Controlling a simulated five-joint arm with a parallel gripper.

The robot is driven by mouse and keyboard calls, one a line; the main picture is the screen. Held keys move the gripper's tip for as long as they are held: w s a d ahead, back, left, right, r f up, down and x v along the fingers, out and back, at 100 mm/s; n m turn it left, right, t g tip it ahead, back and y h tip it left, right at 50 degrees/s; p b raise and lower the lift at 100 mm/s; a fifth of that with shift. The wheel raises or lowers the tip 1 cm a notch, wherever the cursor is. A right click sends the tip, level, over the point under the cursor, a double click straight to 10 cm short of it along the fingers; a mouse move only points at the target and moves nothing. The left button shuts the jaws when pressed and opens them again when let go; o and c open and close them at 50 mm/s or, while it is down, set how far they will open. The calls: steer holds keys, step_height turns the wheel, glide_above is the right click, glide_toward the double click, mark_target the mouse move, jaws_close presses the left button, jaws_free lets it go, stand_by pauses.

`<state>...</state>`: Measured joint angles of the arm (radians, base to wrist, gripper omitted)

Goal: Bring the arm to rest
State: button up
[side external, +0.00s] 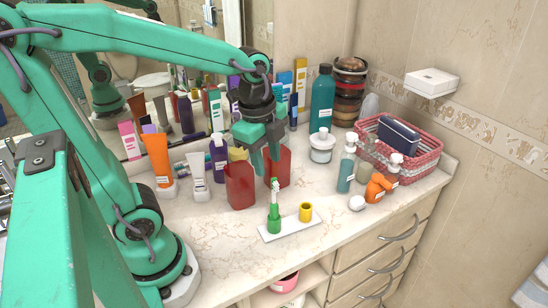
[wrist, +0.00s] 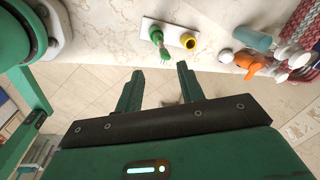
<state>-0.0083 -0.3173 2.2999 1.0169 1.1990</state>
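My gripper (side external: 265,168) hangs over the vanity counter (side external: 215,255) with its fingers pointing down, in front of or over two red containers in the side external view. In the wrist view my gripper (wrist: 157,75) has its two fingers spread apart with nothing held between them. A white tray (side external: 290,229) lies on the counter near the front edge. On it a green holder (side external: 274,220) carries an upright toothbrush (side external: 275,190), with a yellow cup (side external: 305,212) beside it. The tray (wrist: 168,32) also shows beyond my fingertips in the wrist view.
Red containers (side external: 239,186), an orange tube (side external: 158,160) and several bottles crowd the back and left. A teal bottle (side external: 322,98), pump bottle (side external: 347,165) and pink basket (side external: 425,155) stand to the right. The front counter strip is mostly clear.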

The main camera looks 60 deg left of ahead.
steer(key=s+r+n+t, duration=0.3)
steer(key=s+n+t, duration=0.1)
steer(key=n, duration=0.9)
steer(key=shift+s+r+n, duration=0.25)
steer(key=shift+s+n, duration=0.05)
steer(key=shift+s, duration=0.15)
